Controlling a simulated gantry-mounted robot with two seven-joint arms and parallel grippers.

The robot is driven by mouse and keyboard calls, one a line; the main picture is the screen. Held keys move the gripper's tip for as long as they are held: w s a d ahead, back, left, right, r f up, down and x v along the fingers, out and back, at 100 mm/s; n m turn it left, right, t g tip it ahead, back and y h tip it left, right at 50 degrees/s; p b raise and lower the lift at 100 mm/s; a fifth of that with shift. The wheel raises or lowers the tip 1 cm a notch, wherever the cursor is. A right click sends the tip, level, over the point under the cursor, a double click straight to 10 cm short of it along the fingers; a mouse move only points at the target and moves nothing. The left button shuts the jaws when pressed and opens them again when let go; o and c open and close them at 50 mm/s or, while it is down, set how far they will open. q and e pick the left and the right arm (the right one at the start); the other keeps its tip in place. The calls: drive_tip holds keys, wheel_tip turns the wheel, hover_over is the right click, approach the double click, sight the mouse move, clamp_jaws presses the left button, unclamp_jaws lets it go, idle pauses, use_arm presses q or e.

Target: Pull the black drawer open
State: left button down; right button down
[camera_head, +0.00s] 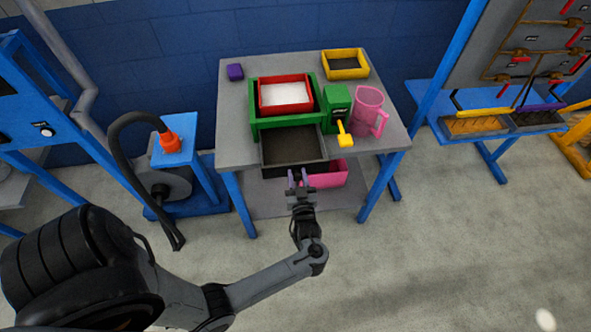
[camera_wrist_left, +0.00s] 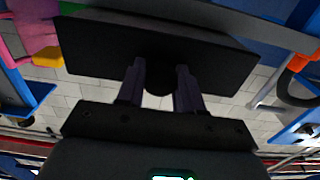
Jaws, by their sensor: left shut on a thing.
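The black drawer (camera_head: 293,147) sticks out of the front of the green housing (camera_head: 256,121) on the table, and its dark inside shows from above. My left gripper (camera_head: 297,176) is at the middle of the drawer's front. In the left wrist view the drawer front (camera_wrist_left: 100,45) fills the upper middle. There the left gripper's two fingers (camera_wrist_left: 160,85) are shut on the drawer's small round knob (camera_wrist_left: 158,92), which is mostly hidden between them. My right gripper is in neither view.
A red box with white contents (camera_head: 285,93) sits on the housing. A green device with a yellow lever (camera_head: 338,110) and a pink jug (camera_head: 369,110) stand to its right. A pink bin (camera_head: 326,176) is below the drawer. A purple block (camera_head: 235,72) and yellow tray (camera_head: 345,64) are at the back.

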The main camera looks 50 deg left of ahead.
use_arm(q)
drive_tip(key=shift+w+a, duration=0.1)
drive_tip(key=shift+a, duration=0.05)
drive_tip(key=c, duration=0.8)
unclamp_jaws()
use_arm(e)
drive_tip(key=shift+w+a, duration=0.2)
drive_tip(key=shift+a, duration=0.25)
